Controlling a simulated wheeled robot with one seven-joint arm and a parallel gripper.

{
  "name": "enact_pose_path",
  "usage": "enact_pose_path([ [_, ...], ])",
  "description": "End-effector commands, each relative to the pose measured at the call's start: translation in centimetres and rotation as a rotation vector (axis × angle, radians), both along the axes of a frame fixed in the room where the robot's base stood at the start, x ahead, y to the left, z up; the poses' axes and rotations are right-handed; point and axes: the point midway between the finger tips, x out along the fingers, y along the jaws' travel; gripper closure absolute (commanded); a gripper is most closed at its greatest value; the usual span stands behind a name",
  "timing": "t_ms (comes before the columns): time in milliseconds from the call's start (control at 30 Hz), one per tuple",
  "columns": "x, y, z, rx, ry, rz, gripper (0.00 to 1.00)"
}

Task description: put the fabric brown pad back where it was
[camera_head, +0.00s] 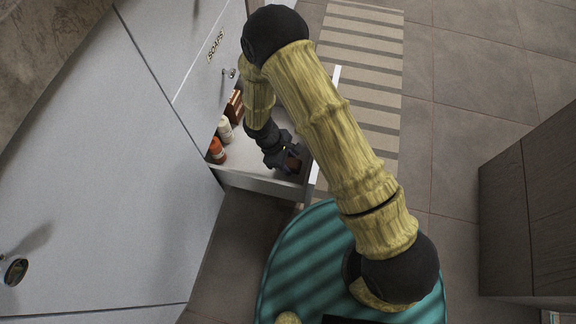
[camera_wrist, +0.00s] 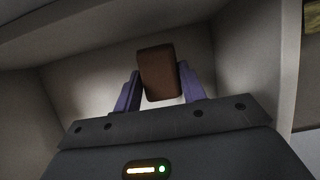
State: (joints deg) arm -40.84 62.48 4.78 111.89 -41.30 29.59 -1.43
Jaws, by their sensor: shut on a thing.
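The brown pad (camera_wrist: 158,74) is a small block held between the two purple fingers of my gripper (camera_wrist: 160,88) in the wrist view. My gripper is shut on it, with a finger against each side. In the head view, my gripper (camera_head: 290,160) reaches down inside an open drawer (camera_head: 262,184), near its front right corner, and the brown pad (camera_head: 294,163) shows as a dark brown patch at the fingers. I cannot tell whether the pad touches the drawer floor.
In the drawer stand a white bottle (camera_head: 225,129), an orange-red bottle (camera_head: 216,151) and a reddish-brown box (camera_head: 234,106) along the left side. A striped rug (camera_head: 362,70) lies on the floor beyond.

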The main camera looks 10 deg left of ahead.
Motion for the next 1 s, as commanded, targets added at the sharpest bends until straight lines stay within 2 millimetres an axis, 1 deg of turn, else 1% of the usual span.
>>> enact_pose_path([
  [33, -0.1, 0.0, -0.9, -0.001, 0.001, 0.001, 0.8],
  [100, -0.1, 0.0, -2.0, -0.002, 0.002, 0.001, 0.8],
  [233, -0.1, 0.0, -3.5, -0.001, 0.002, 0.001, 0.8],
  [300, -0.1, 0.0, -3.7, 0.0, 0.001, 0.002, 0.8],
  [533, -0.1, 0.0, -3.5, 0.0, 0.0, 0.001, 0.8],
  [667, -0.1, 0.0, -3.8, 0.0, 0.001, 0.002, 0.8],
  [700, 0.0, 0.0, -3.8, 0.0, 0.0, 0.001, 0.55],
  [800, -0.1, 0.0, -3.8, 0.0, 0.0, 0.001, 0.37],
  [1000, -0.1, 0.0, -3.8, 0.0, 0.0, 0.001, 0.37],
])
